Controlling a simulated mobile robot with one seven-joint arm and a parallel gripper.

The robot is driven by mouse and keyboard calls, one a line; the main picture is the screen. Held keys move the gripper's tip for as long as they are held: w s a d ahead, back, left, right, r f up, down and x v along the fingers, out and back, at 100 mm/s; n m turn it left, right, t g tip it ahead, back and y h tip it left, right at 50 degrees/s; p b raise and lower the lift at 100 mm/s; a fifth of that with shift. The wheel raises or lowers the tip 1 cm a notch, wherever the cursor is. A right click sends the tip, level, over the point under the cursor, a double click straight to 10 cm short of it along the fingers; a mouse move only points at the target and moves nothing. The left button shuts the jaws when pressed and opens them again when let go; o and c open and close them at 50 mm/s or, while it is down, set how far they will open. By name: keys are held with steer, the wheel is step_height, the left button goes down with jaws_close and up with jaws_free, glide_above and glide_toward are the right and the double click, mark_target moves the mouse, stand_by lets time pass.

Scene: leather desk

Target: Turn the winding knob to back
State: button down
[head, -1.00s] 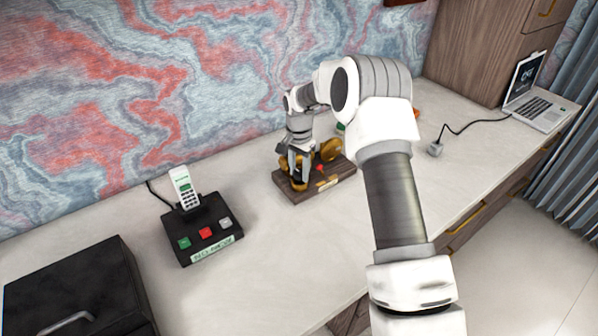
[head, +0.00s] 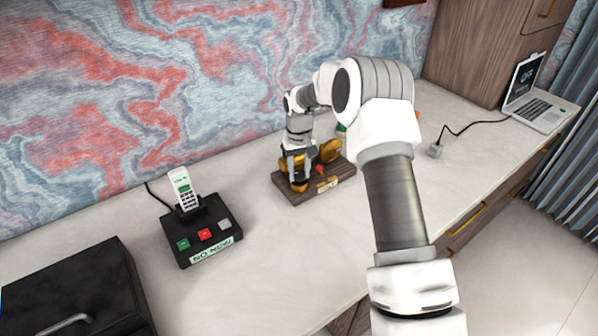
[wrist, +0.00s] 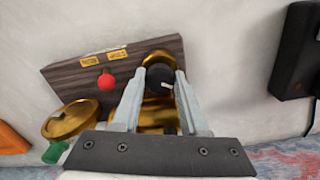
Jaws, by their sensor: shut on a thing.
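A wooden base (head: 335,180) with brass parts stands on the desk by the wall, mid-picture in the head view. In the wrist view, the base (wrist: 66,75) carries a dark round knob with a small white mark, apparently the winding knob (wrist: 158,78), over brass parts. My gripper (wrist: 159,74) points down with a finger on each side of this knob, shut on it. In the head view my gripper (head: 299,172) hides the knob. The labels are hard to read.
A black phone dock (head: 196,230) with a white handset and coloured buttons stands left of the base. A black box (head: 75,290) is at the lower left. A laptop (head: 545,98) and a cabled grey block (head: 434,151) are at the right. The front desk is clear.

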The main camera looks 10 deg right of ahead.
steer(key=n, duration=0.5)
steer(key=shift+n, duration=0.3)
steer(key=n+p, duration=0.1)
steer(key=n, duration=0.5)
steer(key=shift+w+r, duration=0.1)
steer(key=n+p, duration=0.1)
steer(key=n, duration=0.5)
steer(key=shift+n, duration=0.3)
steer(key=n, duration=0.5)
steer(key=shift+n+p, duration=0.4)
steer(key=shift+n, duration=0.3)
steer(key=shift+c, duration=2.2)
jaws_free()
